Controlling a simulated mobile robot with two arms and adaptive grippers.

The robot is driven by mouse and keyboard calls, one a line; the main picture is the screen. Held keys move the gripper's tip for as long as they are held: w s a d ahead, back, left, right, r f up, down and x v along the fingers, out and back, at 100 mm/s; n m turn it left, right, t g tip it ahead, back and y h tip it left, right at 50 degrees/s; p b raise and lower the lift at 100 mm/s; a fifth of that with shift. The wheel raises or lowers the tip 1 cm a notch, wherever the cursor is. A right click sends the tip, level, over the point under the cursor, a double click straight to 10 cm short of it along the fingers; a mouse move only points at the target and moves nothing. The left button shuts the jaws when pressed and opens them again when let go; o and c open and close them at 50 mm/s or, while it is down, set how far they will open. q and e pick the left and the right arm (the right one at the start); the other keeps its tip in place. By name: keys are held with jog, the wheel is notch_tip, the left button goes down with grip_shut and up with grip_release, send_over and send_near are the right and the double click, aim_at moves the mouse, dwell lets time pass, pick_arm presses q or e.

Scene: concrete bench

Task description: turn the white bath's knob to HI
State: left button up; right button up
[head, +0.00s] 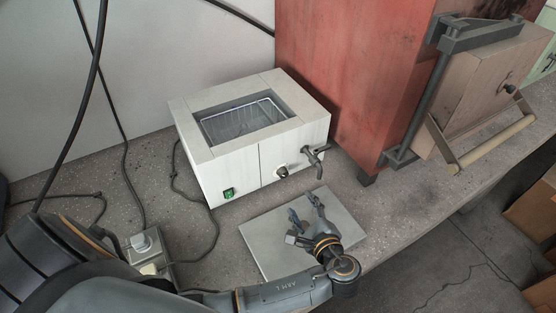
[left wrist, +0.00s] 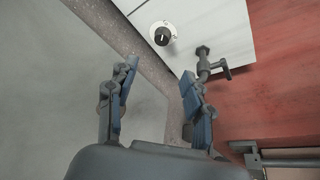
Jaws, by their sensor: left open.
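The white bath (head: 231,165) stands on the concrete bench, with an open basin holding a wire rack on top. Its dark round knob (head: 282,171) is on the front panel, left of the drain tap (head: 316,158). In the left wrist view the knob (left wrist: 162,35) shows a pale pointer line on a light dial plate; the markings are too small to read. My left gripper (head: 305,204) is open and empty above the grey plate, in front of the bath and apart from the knob. In the left wrist view its fingers (left wrist: 158,98) are spread below the knob. My right gripper is not in view.
A green switch (head: 229,193) is at the bath's lower left front. The grey plate (head: 267,244) lies before the bath. A socket box (head: 149,247) and cables lie left.

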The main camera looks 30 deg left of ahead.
aim_at(285, 175)
pick_arm(q)
jog(key=shift+w+a, duration=0.1)
jog(key=shift+w+a+r, duration=0.1)
jog(key=shift+a, duration=0.05)
jog(key=x, duration=0.3)
jog(key=shift+w+a, duration=0.1)
jog(key=x, duration=0.9)
jog(key=shift+w+a+f, duration=0.2)
jog(key=shift+w+a, duration=0.15)
jog(key=shift+a, duration=0.05)
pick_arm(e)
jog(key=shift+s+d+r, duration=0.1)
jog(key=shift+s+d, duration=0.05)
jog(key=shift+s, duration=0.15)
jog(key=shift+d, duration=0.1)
pick_arm(q)
grip_shut()
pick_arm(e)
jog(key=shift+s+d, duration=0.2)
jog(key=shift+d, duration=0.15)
